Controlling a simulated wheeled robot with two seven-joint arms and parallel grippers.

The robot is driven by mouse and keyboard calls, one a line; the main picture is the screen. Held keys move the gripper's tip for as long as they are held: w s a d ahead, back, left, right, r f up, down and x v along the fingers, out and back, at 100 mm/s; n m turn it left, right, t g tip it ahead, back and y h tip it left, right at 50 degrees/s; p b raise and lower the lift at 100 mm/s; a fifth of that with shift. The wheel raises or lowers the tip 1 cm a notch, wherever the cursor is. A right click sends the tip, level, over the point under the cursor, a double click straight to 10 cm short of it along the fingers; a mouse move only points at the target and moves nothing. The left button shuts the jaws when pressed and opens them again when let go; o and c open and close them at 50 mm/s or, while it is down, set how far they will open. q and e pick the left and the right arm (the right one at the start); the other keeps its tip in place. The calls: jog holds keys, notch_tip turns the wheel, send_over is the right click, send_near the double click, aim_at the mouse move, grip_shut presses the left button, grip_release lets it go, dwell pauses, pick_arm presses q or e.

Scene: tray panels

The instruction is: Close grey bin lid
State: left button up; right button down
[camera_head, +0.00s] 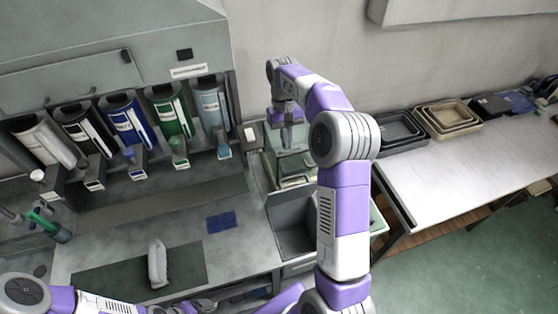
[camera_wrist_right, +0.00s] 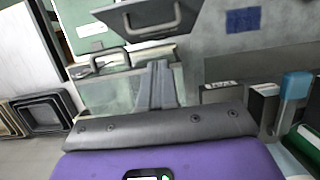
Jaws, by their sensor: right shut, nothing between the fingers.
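The grey bin (camera_head: 292,232) is set at the right end of the counter, and its dark inside shows in the head view. A grey panel with a handle (camera_wrist_right: 150,14), which looks like its lid, is at the top of the right wrist view; its exact tilt is hard to tell. My right gripper (camera_head: 287,136) points down above a greenish clear box, beyond the bin. In the right wrist view its fingers (camera_wrist_right: 158,84) are together and empty, apart from the grey panel. My right arm hides part of the bin's right side. My left gripper cannot be made out.
The greenish clear box (camera_head: 290,165) stands behind the bin. Several coloured dispensers (camera_head: 170,112) line the wall to the left. A blue mat (camera_head: 222,222) and a pale object (camera_head: 157,264) lie on the counter. Nested trays (camera_head: 447,118) sit on the right table, whose front is clear.

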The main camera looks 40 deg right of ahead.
aim_at(291, 188)
jog(key=x, duration=0.9)
jog(key=shift+s+f+b, duration=0.15)
jog(key=shift+s+b, duration=0.25)
